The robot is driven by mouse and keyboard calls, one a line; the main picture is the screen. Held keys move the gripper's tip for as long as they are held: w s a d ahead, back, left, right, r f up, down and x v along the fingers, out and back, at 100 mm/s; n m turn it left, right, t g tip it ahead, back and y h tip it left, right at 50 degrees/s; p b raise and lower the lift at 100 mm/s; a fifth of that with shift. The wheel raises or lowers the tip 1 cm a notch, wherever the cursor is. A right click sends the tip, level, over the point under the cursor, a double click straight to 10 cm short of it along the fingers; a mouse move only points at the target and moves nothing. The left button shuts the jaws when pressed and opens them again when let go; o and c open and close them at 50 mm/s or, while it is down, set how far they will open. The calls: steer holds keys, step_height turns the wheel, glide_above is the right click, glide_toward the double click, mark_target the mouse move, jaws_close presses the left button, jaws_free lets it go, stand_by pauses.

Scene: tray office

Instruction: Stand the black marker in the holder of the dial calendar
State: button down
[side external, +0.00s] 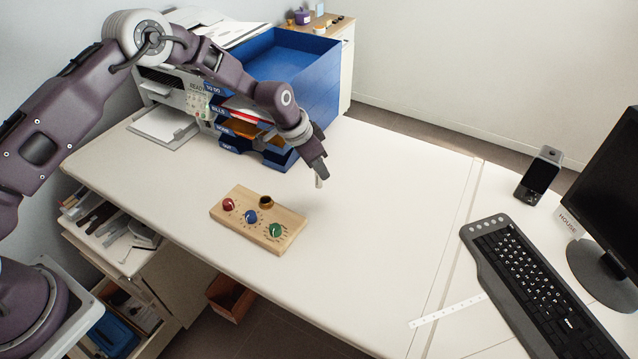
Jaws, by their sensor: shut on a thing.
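The dial calendar (259,218) is a light wooden block on the white desk, with red, blue and green dials on top. Its holder (266,202) is a round brass-coloured cup with a dark opening near the back edge, and it looks empty. My gripper (319,175) is above the desk, to the right of and behind the calendar, pointing down. It is shut on a slim thing, taken to be the black marker (319,183), of which only a short pale end shows below the fingers. The rest of the marker is hidden by the fingers.
A blue tray stack (290,85) with labelled slots stands behind my gripper, with a printer (165,125) to its left. A keyboard (525,280), monitor (610,200) and phone on a stand (540,174) are at the right. The desk's middle is clear.

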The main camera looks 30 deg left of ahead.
step_height(320, 180, up, 2)
steer(key=a+r, duration=0.1)
glide_above(270, 198)
steer(key=shift+m, duration=0.3)
steer(key=shift+s+a+f, duration=0.1)
steer(key=shift+s+f, duration=0.05)
steer(key=shift+f, duration=0.65)
steer(key=shift+s+a+f, duration=0.15)
steer(key=shift+f, duration=0.6)
steer(key=shift+s+a+f, duration=0.1)
steer(key=shift+s+f, duration=0.05)
steer(key=shift+f, duration=0.65)
steer(key=shift+f, duration=2.25)
steer(key=c, duration=0.8)
jaws_free()
step_height(270, 198, up, 8)
stand_by(0.4)
